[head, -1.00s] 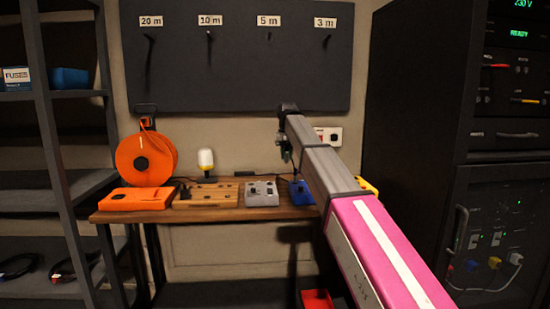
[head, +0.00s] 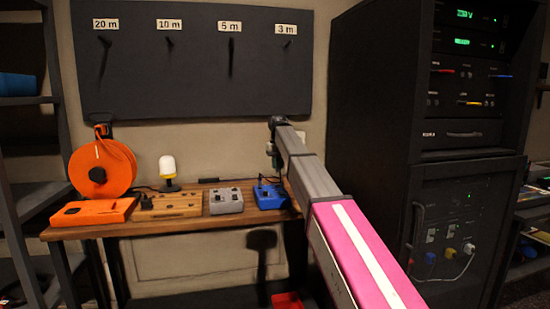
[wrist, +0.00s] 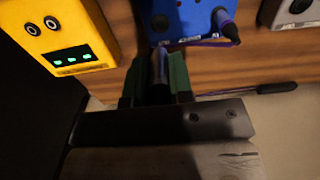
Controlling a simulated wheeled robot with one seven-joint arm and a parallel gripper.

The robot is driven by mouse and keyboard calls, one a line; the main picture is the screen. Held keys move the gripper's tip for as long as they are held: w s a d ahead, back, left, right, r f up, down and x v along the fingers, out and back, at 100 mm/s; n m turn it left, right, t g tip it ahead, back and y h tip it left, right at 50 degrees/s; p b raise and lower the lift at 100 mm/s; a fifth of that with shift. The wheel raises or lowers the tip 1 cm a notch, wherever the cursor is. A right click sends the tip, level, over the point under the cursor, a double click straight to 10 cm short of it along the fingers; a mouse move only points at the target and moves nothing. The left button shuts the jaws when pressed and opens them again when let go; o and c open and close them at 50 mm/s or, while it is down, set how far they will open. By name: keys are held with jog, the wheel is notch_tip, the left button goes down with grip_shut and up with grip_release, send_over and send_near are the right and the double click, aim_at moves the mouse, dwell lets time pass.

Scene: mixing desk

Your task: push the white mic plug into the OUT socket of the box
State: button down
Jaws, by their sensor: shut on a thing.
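My gripper shows in the wrist view (wrist: 160,80) with its dark green fingers shut on a narrow, shadowed grey-blue thing (wrist: 160,66). I cannot tell from its look whether this is the white mic plug. A blue box (wrist: 185,18) lies just beyond the fingertips, with a black-and-purple plug (wrist: 228,28) at its right side and a purple cable running left towards the fingers. The blue box also shows in the head view (head: 269,197), below my gripper (head: 273,160). A grey box (head: 226,201) stands left of it. No OUT label is readable.
A yellow device (wrist: 68,35) with green lights is left of the fingers. A black cylindrical connector (wrist: 276,88) lies to the right. The wooden bench (head: 190,224) also holds an orange reel (head: 112,160) and a lamp (head: 168,168). A black rack (head: 372,110) stands right.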

send_over(278, 186)
jog(key=shift+f, duration=2.25)
jog(key=shift+f, duration=0.1)
jog(key=shift+f, duration=0.5)
jog(key=shift+f, duration=0.5)
jog(key=c, duration=0.9)
grip_release()
notch_tip(278, 186, up, 11)
jog(key=shift+f, duration=0.1)
